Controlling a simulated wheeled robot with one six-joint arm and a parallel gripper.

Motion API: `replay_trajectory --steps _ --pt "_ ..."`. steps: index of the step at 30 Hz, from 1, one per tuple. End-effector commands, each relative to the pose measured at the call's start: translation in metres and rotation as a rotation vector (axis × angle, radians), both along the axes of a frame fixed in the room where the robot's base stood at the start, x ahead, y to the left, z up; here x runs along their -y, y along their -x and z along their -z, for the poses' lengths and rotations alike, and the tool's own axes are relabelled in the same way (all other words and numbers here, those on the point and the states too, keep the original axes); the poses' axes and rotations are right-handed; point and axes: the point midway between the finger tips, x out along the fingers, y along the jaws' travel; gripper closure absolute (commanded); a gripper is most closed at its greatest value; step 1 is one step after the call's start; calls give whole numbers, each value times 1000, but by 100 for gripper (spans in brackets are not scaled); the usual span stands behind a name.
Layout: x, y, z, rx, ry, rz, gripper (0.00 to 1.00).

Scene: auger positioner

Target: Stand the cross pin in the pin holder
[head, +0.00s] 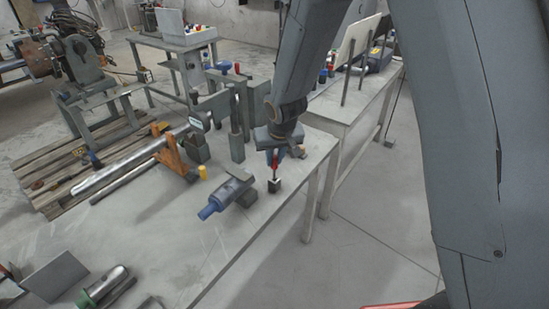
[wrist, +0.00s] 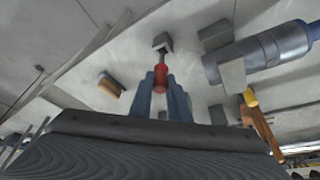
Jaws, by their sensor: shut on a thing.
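The cross pin (head: 275,161) has a red upper part and a thin dark shaft pointing down; it also shows in the wrist view (wrist: 160,78). My gripper (head: 275,152) is shut on its red part, with the two blue-grey fingers (wrist: 160,84) on either side. A small dark block with a pale face, which looks like the pin holder (head: 274,186), stands on the bench below the pin. It also shows in the wrist view (wrist: 163,41). The shaft's lower end meets the block's top in the picture; I cannot tell whether it is inside or just above.
A grey-blue cylinder (head: 228,194) lies close left of the holder, with a grey block (head: 247,198) beside it. A small yellow piece (head: 203,172), an orange bracket (head: 172,155) and a grey post (head: 236,128) stand farther left. The bench edge is close on the right.

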Motion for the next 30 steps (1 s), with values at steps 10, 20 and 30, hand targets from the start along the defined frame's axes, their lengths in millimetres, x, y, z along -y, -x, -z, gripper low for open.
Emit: replay_trajectory --steps 10,20,30 --pt "0 0 7 0 0 0 100" --pt "0 0 13 0 0 0 100" --pt "0 0 19 0 0 0 100"
